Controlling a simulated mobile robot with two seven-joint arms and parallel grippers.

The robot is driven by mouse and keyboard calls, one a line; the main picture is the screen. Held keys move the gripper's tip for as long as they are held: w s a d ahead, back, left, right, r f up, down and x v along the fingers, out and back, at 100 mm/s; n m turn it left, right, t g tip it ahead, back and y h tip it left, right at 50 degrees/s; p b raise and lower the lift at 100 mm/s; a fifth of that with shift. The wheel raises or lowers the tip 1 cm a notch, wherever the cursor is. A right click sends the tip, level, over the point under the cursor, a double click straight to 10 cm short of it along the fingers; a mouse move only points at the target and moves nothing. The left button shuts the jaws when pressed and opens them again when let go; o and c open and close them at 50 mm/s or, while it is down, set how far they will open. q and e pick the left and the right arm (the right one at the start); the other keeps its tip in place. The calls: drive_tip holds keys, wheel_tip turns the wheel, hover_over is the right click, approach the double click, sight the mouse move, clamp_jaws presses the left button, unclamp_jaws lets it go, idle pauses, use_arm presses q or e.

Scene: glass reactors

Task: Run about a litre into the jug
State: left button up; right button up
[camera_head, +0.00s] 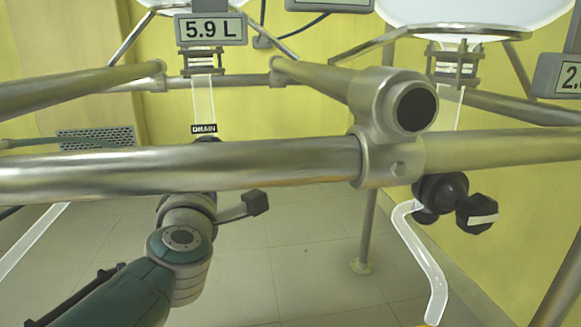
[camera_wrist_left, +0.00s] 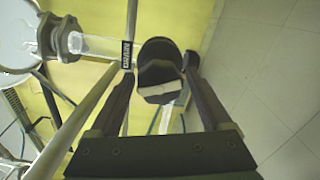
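My left arm comes in from the left in the head view, with its gripper hidden behind the front rail. In the left wrist view my left gripper (camera_wrist_left: 160,72) is open, with one finger on each side of a black valve knob (camera_wrist_left: 158,70). Small gaps seem to show between knob and fingers. The knob has a pale stripe. Beside it is the clear drain tube (camera_wrist_left: 98,47), which carries a DRAIN label (camera_head: 204,128) in the head view. The display (camera_head: 211,29) above reads 5.9 L. No jug can be made out for certain. My right gripper is not in view.
A thick metal rail (camera_head: 250,166) with a clamp joint (camera_head: 389,115) crosses in front. At right is a second black valve knob (camera_head: 478,214) with a bent clear outlet tube (camera_head: 424,265). The tiled floor is clear.

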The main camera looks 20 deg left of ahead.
use_arm(q)
drive_tip(key=shift+o, duration=0.6)
drive_tip(key=shift+s, duration=0.1)
drive_tip(key=shift+s+d+r, duration=0.1)
drive_tip(key=shift+s+d, duration=0.1)
drive_tip(key=shift+d, duration=0.05)
drive_tip(key=p+v, duration=0.3)
drive_tip(key=v, duration=0.6)
drive_tip(key=shift+s, duration=0.15)
idle(6.0)
